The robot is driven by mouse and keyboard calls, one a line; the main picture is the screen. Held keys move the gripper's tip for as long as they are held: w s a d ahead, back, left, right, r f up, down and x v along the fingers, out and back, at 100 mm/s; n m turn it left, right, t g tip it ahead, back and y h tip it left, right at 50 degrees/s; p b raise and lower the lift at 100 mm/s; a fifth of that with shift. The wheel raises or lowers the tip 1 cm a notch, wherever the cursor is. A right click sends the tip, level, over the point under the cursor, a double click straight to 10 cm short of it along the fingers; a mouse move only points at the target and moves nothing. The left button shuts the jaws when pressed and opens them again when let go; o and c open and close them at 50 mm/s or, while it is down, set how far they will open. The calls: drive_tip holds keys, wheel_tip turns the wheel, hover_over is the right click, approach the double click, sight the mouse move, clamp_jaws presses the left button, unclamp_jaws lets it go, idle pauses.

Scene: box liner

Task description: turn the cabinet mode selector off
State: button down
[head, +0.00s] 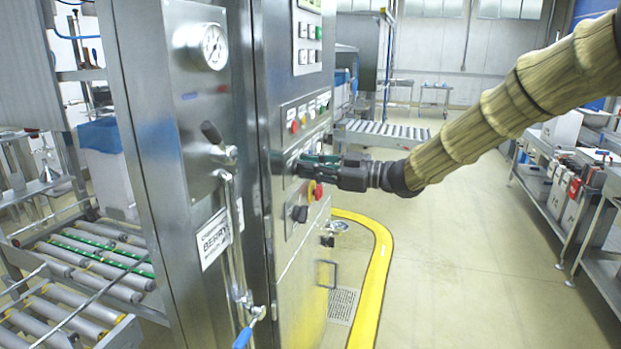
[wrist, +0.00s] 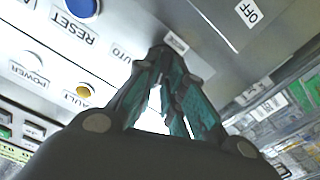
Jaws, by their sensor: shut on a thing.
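The steel cabinet (head: 280,105) stands left of centre in the head view, with its control panel facing right. My gripper (head: 300,166) reaches in from the right and its fingertips are at this panel. In the wrist view my gripper (wrist: 162,58) has its teal-sided fingers drawn together at the tips against the panel. They are shut on a small dark part, which I take to be the mode selector. The fingers hide most of it, so its pointing direction cannot be told. An AUTO label (wrist: 122,50) lies just left of the fingertips. An OFF label (wrist: 248,12) is at upper right.
A red and yellow stop button (head: 317,191) and a black rotary knob (head: 300,214) sit just below my gripper. A blue RESET button (wrist: 83,7) is at upper left in the wrist view. A yellow floor barrier (head: 378,270) curves round the cabinet; open floor lies right.

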drive_tip(key=n+b, duration=0.4)
drive_tip(key=b, duration=0.1)
drive_tip(key=shift+s+f+n, duration=0.15)
drive_tip(key=shift+f+n, duration=0.05)
drive_tip(key=shift+n, duration=0.1)
idle(0.4)
drive_tip(key=c, duration=1.5)
unclamp_jaws()
drive_tip(key=v, duration=1.2)
drive_tip(key=shift+r, duration=0.1)
